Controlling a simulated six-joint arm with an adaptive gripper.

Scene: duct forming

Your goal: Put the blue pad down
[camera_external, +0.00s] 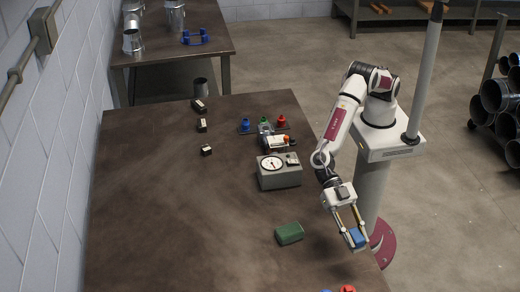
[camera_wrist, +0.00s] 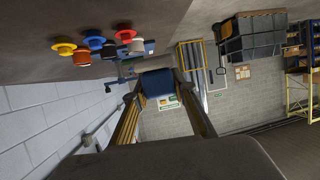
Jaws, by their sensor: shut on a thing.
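The blue pad (camera_external: 357,239) is held between the two fingertips of my gripper (camera_external: 356,236) in the external view. It shows near the table's right edge, and I cannot tell its exact height over the table. In the wrist view the blue pad (camera_wrist: 155,83) sits between the finger ends of my gripper (camera_wrist: 157,88), which is shut on it. A green pad (camera_external: 289,233) lies on the brown table (camera_external: 180,220), left of my gripper.
A grey box with a dial (camera_external: 279,171) stands beyond the green pad. Behind it are blue, green and red knobs (camera_external: 263,120). Small dark blocks (camera_external: 202,125) lie far left. Red (camera_external: 347,289) and blue parts show at the bottom edge. The table's left middle is clear.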

